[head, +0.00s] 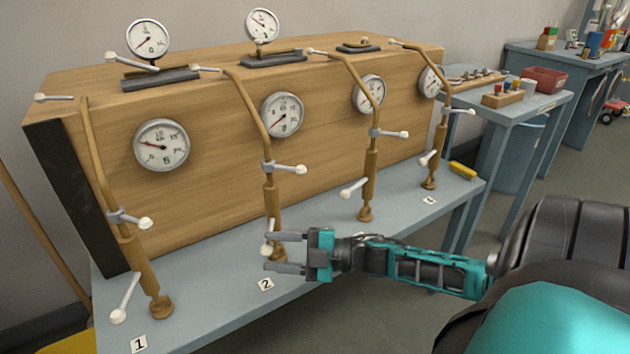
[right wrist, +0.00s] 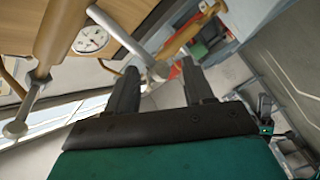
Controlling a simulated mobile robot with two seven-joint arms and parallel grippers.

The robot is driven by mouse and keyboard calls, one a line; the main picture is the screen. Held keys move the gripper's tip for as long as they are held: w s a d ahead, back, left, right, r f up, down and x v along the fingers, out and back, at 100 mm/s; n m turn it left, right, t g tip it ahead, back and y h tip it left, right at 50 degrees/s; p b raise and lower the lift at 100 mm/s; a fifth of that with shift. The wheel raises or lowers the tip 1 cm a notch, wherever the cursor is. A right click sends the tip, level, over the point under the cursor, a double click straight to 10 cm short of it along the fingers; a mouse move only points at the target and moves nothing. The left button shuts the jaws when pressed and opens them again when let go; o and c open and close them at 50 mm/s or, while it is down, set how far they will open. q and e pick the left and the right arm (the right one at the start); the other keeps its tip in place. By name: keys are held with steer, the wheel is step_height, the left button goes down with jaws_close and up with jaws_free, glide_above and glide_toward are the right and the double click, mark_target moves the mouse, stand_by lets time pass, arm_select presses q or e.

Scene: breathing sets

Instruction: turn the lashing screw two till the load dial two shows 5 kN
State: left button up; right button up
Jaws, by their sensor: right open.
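Lashing screw two (head: 270,205) is a brown rod with a turnbuckle body standing on the bench behind label 2 (head: 266,284). Its upper grey handle (head: 290,169) points right. Its lower handle has a white ball end (head: 266,251). Load dial two (head: 282,115) is round and white on the wooden crate; its needle points to the lower left, near the low end. My right gripper (head: 270,252) is open around or just beside the lower ball end; contact is unclear. In the right wrist view a grey handle (right wrist: 145,55) ends between the open fingers (right wrist: 160,88). My left gripper is out of view.
The wooden crate (head: 220,160) stands on the blue-grey bench (head: 205,250). Lashing screw one (head: 130,245) is to the left, with others (head: 370,180) to the right. A yellow block (head: 463,170) lies at the bench's right end. A side table (head: 540,103) stands beyond.

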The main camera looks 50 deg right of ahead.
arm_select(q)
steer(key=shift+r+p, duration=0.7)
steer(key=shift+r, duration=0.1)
arm_select(e)
steer(key=v, duration=1)
steer(key=shift+s+d, duration=0.2)
steer(key=shift+s, duration=0.05)
arm_select(q)
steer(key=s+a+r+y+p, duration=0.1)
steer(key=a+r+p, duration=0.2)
steer(key=p, duration=0.6)
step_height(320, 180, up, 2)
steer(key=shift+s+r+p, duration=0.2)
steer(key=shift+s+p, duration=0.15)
arm_select(e)
steer(key=s+a+f+m+g+h, duration=0.1)
steer(key=a+m+h, duration=0.3)
steer(key=a+m, duration=0.4)
steer(key=s+a+f+m+g+h, duration=0.1)
steer(key=a+m+h, duration=0.3)
steer(key=a+m, duration=0.4)
steer(key=s+a+g, duration=0.1)
steer(key=a, duration=0.4)
steer(key=shift+s+f+h, duration=0.35)
steer(key=shift+f+h, duration=0.05)
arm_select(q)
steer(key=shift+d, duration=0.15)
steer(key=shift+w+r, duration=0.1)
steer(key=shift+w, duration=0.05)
